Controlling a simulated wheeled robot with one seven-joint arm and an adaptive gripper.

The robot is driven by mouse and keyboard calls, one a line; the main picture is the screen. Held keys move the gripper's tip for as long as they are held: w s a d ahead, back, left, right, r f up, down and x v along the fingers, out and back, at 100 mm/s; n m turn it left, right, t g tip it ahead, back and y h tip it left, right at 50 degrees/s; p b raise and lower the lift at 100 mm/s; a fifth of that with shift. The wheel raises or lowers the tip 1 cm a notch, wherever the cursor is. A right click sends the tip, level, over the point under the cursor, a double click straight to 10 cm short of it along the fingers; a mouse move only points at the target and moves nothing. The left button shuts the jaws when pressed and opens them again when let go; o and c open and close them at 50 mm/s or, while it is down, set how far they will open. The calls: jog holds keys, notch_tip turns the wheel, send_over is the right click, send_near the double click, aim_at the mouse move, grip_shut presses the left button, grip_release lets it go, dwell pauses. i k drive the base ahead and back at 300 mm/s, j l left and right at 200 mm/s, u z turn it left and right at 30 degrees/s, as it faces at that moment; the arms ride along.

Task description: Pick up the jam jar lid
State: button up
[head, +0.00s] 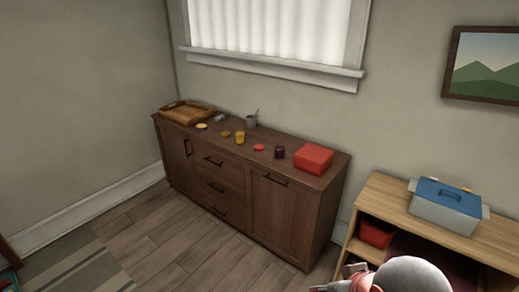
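A small flat red disc (259,147), which looks like the jam jar lid, lies on top of the brown wooden sideboard (215,138). Just right of it stands a small dark purple jar (279,152), likely the jam jar. A yellow jar (240,137) stands to the left of the disc. Part of my arm shows at the bottom edge, right of centre, well apart from the sideboard top. My gripper's fingers cannot be made out in the head view.
The sideboard also holds a wooden tray (187,112), a yellowish lid (202,126), a brownish disc (225,134), a grey cup (251,121) and a red box (313,158). A light wood shelf (388,205) with a blue-lidded box (445,205) stands right. Open floor lies in front.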

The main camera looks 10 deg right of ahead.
aim_at(258, 147)
jog(key=i+z, duration=0.2)
jog(key=z, duration=0.2)
jog(key=i+j+z, duration=0.15)
jog(key=z, duration=0.2)
jog(key=i+j+z, duration=0.1)
jog(key=i+j, duration=0.3)
jog(key=i+j+z, duration=0.15)
jog(key=i+j, duration=0.35)
jog(key=i+j+z, duration=0.1)
jog(key=i+j, duration=0.3)
jog(key=i+j+z, duration=0.15)
jog(key=i+j, duration=0.25)
jog(key=j, duration=0.25)
jog(key=i+j, duration=0.45)
jog(key=j, duration=0.2)
